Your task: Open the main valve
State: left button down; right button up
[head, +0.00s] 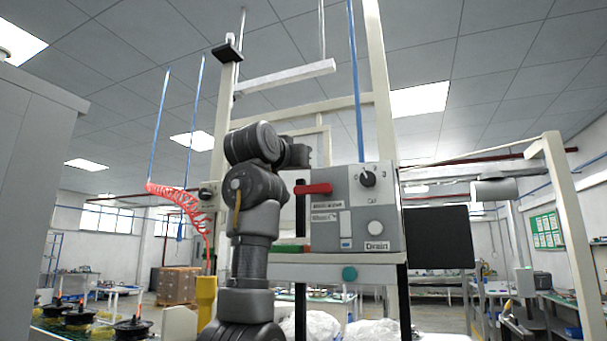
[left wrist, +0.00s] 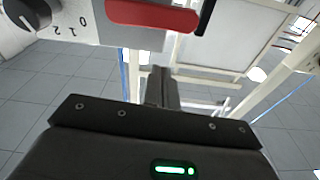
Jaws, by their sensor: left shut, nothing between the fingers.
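A grey control panel (head: 350,215) stands at centre right in the head view. A red lever handle (head: 313,189) lies level on its left part. It also shows at the top of the left wrist view (left wrist: 152,15), where the panel appears upside down. A black rotary knob (head: 367,178) with numbers sits to its right, also at the wrist view's top left (left wrist: 27,12). My left gripper (left wrist: 158,72) is shut and empty, its fingertips near the panel edge, apart from the red handle in the picture. In the head view its fingers cannot be made out behind my arm. My right gripper is out of view.
A round white button (head: 376,228) sits above the "Drain" label, and a teal button (head: 349,273) sits below the panel. A dark screen (head: 438,237) stands to the right. A red coiled hose (head: 178,196) hangs left of my arm. Pale frame posts (head: 380,80) rise behind the panel.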

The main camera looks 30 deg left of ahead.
pick_arm(q)
jog(key=s+b, duration=0.2)
jog(key=s, duration=0.4)
jog(key=shift+d+f, duration=0.4)
